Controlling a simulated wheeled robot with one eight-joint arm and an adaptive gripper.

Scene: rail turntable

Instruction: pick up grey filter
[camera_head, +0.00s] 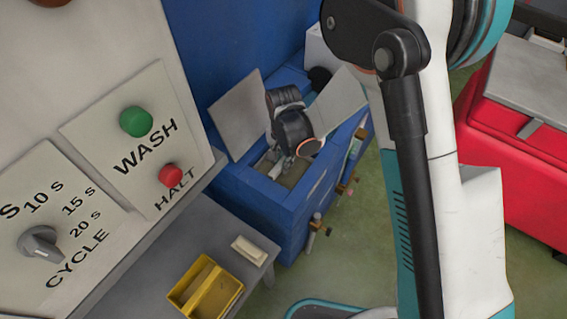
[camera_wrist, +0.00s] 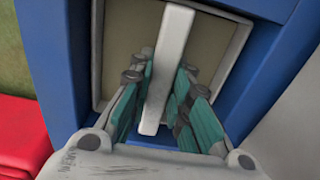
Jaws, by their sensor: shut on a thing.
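The grey filter (camera_wrist: 172,50) shows in the wrist view as a long, flat, pale grey bar standing between my fingers. My gripper (camera_wrist: 163,75) is shut on it, with teal finger pads on either side. The filter is over or inside the square opening of a blue box (camera_wrist: 72,70); I cannot tell how deep it reaches. In the head view my gripper (camera_head: 280,160) reaches down into the blue box (camera_head: 292,215), between two raised grey flaps. The filter is mostly hidden there by my wrist.
The grey flaps (camera_head: 238,115) stand at both sides of the opening. A control panel (camera_head: 90,130) with a green button (camera_head: 136,121) and a red button (camera_head: 170,175) is at left. A yellow tray (camera_head: 232,294) sits on a bench below. A red cabinet (camera_head: 510,170) stands at right.

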